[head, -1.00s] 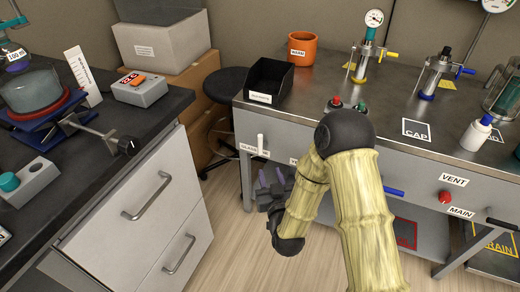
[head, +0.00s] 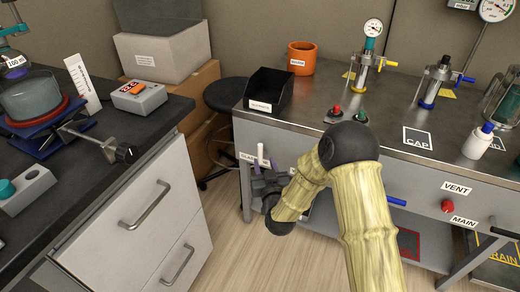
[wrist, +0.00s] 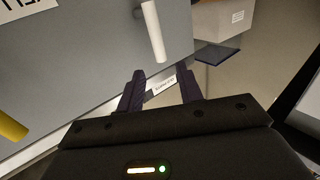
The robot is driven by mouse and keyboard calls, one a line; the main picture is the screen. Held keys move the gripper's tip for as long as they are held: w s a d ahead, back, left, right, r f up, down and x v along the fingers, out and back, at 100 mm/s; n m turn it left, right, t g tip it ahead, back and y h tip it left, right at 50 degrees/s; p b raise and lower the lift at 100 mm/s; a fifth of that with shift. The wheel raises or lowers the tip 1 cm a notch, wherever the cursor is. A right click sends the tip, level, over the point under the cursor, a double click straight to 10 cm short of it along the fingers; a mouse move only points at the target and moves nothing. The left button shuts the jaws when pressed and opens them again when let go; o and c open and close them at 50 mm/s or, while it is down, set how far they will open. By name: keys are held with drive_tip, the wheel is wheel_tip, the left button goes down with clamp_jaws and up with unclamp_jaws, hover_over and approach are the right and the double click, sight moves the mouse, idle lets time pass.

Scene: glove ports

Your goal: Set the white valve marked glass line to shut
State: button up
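My gripper (head: 262,170) is just below the handle in the head view, partly hidden by my own arm. In the wrist view my gripper (wrist: 161,80) has its two dark fingers apart with nothing between them.
A yellow handle (wrist: 12,127) is at the left of the wrist view. A blue handle (head: 397,201) and a red knob (head: 447,206) are farther right on the panel. A drawer cabinet (head: 140,210) stands at left. The floor (head: 235,240) between is clear.

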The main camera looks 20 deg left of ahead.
sight(260, 150)
drive_tip(key=b+x, duration=0.1)
drive_tip(key=x, duration=0.8)
drive_tip(key=shift+s, duration=0.1)
clamp_jaws()
